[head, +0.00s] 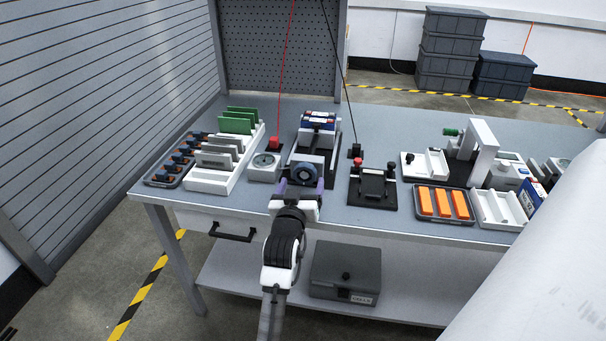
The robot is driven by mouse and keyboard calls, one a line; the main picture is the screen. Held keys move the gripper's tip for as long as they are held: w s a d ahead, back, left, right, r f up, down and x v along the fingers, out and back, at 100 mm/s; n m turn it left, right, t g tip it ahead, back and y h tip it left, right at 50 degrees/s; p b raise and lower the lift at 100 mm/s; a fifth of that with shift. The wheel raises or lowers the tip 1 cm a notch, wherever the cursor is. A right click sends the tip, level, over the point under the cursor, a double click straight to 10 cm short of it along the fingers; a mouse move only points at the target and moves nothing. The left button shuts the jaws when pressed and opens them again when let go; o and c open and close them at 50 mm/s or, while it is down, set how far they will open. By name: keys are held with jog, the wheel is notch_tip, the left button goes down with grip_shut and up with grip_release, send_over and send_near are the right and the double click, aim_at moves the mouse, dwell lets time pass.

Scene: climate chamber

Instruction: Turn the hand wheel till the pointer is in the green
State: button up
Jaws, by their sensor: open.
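I cannot tell whether the fingers touch the wheel.
On the table (390,224), a white rack (211,182) with green and grey boards stands left. A black fixture (373,187) stands right of the device, beside a tray of orange blocks (443,204). Red and black cables hang behind. A drawer handle (232,232) juts out below.

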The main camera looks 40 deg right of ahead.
aim_at(304, 176)
jog(key=shift+x, duration=1.6)
jog(key=c, duration=1)
jog(key=shift+f+m+b, duration=0.2)
jog(key=shift+m+b, duration=0.25)
jog(key=shift+m, duration=0.15)
jog(key=shift+r+m+b, duration=0.2)
jog(key=shift+m+b, duration=0.2)
jog(key=shift+m, duration=0.5)
jog(key=o, duration=1)
jog(key=shift+s+a, duration=0.1)
